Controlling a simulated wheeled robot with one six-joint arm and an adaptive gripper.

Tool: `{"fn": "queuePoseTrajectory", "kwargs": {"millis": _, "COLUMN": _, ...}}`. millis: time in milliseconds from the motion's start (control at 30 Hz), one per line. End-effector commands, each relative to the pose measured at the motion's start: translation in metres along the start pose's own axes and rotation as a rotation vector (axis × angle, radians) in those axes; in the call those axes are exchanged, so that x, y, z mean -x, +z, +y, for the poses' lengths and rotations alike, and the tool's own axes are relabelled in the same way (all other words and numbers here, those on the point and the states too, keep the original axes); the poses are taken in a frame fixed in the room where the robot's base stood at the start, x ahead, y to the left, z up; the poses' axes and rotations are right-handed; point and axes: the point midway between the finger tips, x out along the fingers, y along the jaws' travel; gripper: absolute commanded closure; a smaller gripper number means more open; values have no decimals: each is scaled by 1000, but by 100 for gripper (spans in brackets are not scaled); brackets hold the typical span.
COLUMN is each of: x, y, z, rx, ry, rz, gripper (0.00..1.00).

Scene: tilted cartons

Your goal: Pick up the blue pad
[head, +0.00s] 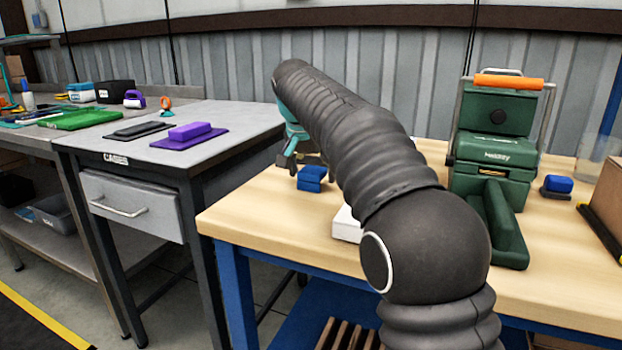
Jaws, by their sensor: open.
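A small blue pad (312,174), block-shaped with a darker lower part, sits near the left back edge of the wooden-topped table (275,225). My gripper (291,160), teal and dark, points down just left of and behind this pad. It is open, and I see nothing between its fingers, though my arm covers part of it. I cannot tell whether a finger touches the pad. A second blue block (557,184) on a dark base sits at the right of the same table, right of the green machine.
A green machine (492,150) with an orange handle stands on the table. A white object (346,224) is partly hidden behind my arm. A brown carton (607,200) stands at the right edge. A grey bench (215,120) at left holds a purple block (189,131).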

Motion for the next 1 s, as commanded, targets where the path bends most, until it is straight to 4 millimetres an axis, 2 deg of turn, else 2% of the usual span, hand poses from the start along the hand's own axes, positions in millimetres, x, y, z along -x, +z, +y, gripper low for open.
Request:
{"fn": "queuePoseTrajectory", "kwargs": {"millis": 67, "x": 0, "y": 0, "z": 0, "rx": 0, "ry": 0, "rz": 0, "gripper": 16}}
{"fn": "queuePoseTrajectory", "kwargs": {"millis": 200, "x": 0, "y": 0, "z": 0, "rx": 0, "ry": 0, "rz": 0, "gripper": 50}}
{"fn": "queuePoseTrajectory", "kwargs": {"millis": 233, "x": 0, "y": 0, "z": 0, "rx": 0, "ry": 0, "rz": 0, "gripper": 56}}
{"fn": "queuePoseTrajectory", "kwargs": {"millis": 733, "x": 6, "y": -2, "z": 0, "rx": 0, "ry": 0, "rz": 0, "gripper": 57}}
{"fn": "queuePoseTrajectory", "kwargs": {"millis": 867, "x": 19, "y": -8, "z": 0, "rx": -1, "ry": -1, "rz": 1, "gripper": 57}}
{"fn": "queuePoseTrajectory", "kwargs": {"millis": 1000, "x": 45, "y": -19, "z": -1, "rx": -1, "ry": -1, "rz": 2, "gripper": 57}}
